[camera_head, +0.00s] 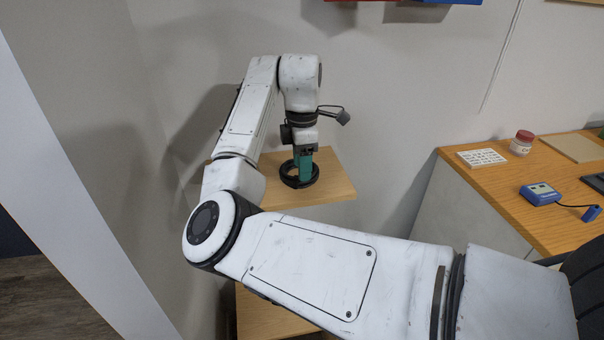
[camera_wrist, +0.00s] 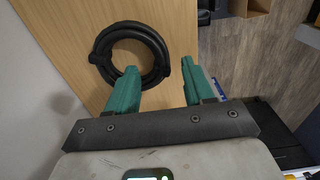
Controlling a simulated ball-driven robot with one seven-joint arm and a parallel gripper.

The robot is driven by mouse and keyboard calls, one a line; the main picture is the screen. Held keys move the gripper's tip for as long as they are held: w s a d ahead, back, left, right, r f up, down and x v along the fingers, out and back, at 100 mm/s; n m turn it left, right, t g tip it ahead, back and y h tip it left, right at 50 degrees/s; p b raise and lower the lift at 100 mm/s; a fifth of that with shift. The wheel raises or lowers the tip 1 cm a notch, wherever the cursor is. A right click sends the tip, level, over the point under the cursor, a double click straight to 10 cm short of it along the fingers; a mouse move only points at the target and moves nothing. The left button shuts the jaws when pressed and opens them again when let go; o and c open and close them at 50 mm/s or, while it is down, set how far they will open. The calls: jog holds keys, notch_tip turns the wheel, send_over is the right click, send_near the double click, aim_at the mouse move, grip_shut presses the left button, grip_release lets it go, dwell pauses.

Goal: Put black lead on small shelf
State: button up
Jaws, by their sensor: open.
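The black lead (camera_head: 289,176) is a coiled black ring lying on the small wooden shelf (camera_head: 335,184). In the wrist view the coil (camera_wrist: 97,51) lies flat on the bare wood of the shelf (camera_wrist: 70,20). My gripper (camera_head: 304,170) points down at the coil in the head view and partly covers it. In the wrist view its two teal fingers (camera_wrist: 158,80) are spread apart with nothing between them. The left finger's tip is at the coil's lower edge in the picture. I cannot tell whether it touches the coil.
A wooden desk (camera_head: 490,200) at the right holds a white keypad (camera_head: 482,157), a jar (camera_head: 522,142) and a blue device (camera_head: 541,193). A lower wooden shelf (camera_head: 262,312) shows below my arm. The wall is close behind the small shelf.

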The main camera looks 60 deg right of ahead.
notch_tip(320, 180, up, 8)
jog(key=p, duration=0.1)
jog(key=shift+r, duration=0.25)
